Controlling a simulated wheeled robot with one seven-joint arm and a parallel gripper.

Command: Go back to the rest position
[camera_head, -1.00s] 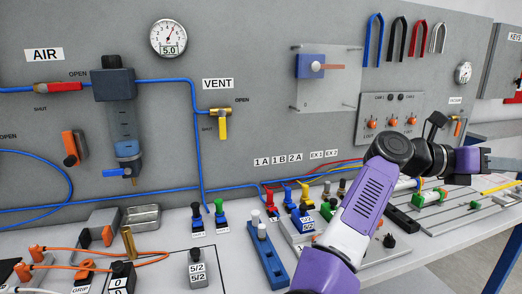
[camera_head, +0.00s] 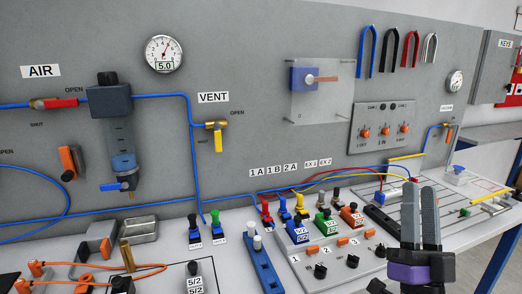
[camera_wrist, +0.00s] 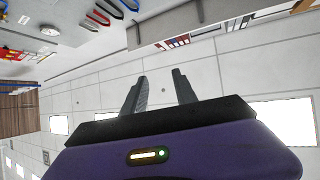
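My gripper (camera_head: 421,218) stands upright at the lower right of the head view, in front of the bench's right part. Its two grey fingers point up, with a purple body below. In the wrist view the fingers (camera_wrist: 161,90) stand apart with a clear gap and nothing between them. The gripper is open and empty, and touches nothing that I can see. The fingers hide a part of the slotted plate (camera_head: 462,200) behind them.
The bench holds a valve block (camera_head: 325,258) with coloured fittings, a blue rail (camera_head: 262,265) and a metal tray (camera_head: 138,230). The grey panel (camera_head: 260,120) behind carries a gauge (camera_head: 164,54), the VENT valve (camera_head: 217,127) and hooks (camera_head: 390,50). Floor shows at the far right.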

